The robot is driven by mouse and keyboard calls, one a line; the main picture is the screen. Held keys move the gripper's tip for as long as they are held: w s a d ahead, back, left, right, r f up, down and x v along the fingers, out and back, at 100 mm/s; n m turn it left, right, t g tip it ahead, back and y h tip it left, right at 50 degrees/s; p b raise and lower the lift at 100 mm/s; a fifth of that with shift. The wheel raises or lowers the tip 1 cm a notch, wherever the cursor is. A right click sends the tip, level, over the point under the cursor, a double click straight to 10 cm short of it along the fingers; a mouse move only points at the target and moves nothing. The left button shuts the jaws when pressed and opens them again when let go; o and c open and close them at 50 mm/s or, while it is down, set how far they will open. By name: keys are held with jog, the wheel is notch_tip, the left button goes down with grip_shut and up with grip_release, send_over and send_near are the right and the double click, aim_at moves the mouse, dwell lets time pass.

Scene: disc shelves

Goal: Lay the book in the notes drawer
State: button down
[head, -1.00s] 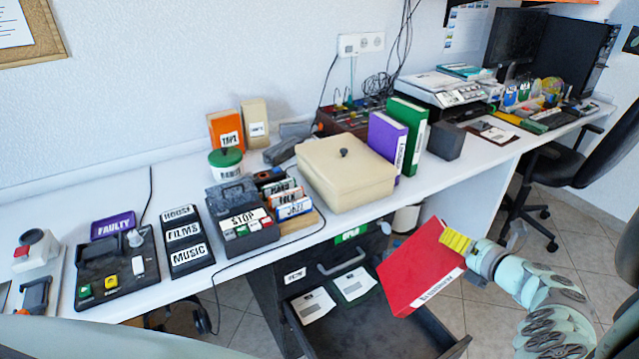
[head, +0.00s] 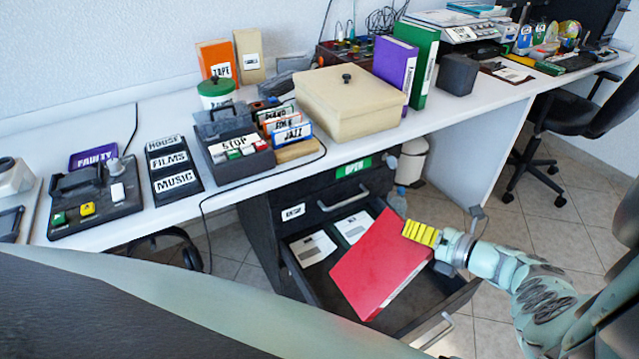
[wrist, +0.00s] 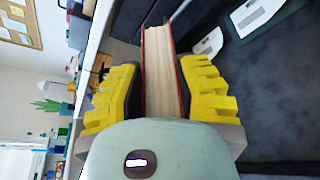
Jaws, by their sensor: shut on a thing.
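My gripper (head: 420,233) with yellow finger pads is shut on the red book (head: 378,262), holding it at its upper right corner. The book is tilted and hangs over the open drawer (head: 312,292) under the desk. In the wrist view the book (wrist: 162,75) stands edge-on between the two yellow fingers, its pages facing the camera. Two white-labelled items (head: 313,247) lie at the back of the drawer. Part of the drawer floor is hidden behind the book, and I cannot tell whether the book's lower edge touches the drawer.
A closed drawer (head: 345,195) with a green OPEN label (head: 354,167) is above. The white desk (head: 235,188) holds a beige box (head: 347,104), purple and green books (head: 395,66), and label trays (head: 173,170). A bottle (head: 398,201) stands behind the drawer.

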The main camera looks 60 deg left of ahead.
jog(key=shift+w+f+b, duration=0.1)
jog(key=shift+f+b, duration=0.6)
jog(key=shift+b, duration=0.1)
notch_tip(320, 180, down, 12)
jog(key=b, duration=1.2)
jog(key=shift+r, duration=0.15)
jog(key=c, duration=0.7)
grip_release()
jog(key=shift+o, duration=0.2)
jog(key=shift+d, duration=0.1)
jog(key=v, duration=1.2)
